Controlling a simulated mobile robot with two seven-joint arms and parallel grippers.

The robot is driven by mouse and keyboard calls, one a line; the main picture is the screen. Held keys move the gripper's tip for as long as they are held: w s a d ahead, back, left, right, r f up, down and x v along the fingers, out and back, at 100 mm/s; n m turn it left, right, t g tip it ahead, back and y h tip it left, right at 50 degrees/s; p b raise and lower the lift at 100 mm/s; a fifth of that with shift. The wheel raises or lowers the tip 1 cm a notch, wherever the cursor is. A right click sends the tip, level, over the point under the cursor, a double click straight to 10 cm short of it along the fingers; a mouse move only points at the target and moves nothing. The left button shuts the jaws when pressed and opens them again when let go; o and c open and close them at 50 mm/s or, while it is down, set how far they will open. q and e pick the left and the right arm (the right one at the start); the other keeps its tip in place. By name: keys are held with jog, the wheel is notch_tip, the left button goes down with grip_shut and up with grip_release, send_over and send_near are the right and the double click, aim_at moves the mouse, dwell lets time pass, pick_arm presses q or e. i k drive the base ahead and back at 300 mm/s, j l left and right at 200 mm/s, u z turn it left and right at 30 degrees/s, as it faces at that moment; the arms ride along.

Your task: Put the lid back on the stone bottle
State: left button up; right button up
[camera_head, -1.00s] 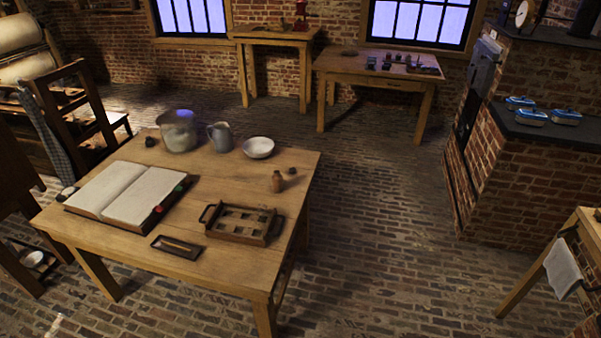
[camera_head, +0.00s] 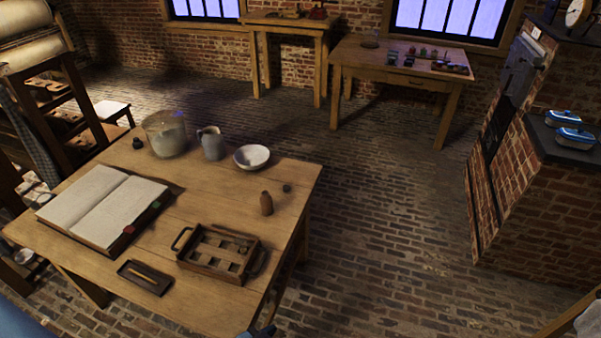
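The stone bottle appears to be the small brown bottle (camera_head: 266,204), standing upright near the right edge of the big wooden table (camera_head: 190,205). Its narrow top shows no clear separate lid. A small dark round piece (camera_head: 287,188) lies on the table just behind and right of it, apart from it; it may be the lid, but is too small to be sure. A dark tip (camera_head: 258,333), likely of my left gripper, shows at the bottom edge, well in front of the bottle. Its fingers cannot be made out. My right gripper is out of view.
A wooden compartment tray (camera_head: 216,268) with handles lies in front of the bottle. Brick floor right of the table is clear.

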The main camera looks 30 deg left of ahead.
aim_at(265, 199)
jog(key=i, duration=3.25)
jog(key=i+u, duration=0.1)
jog(key=u, duration=3.7)
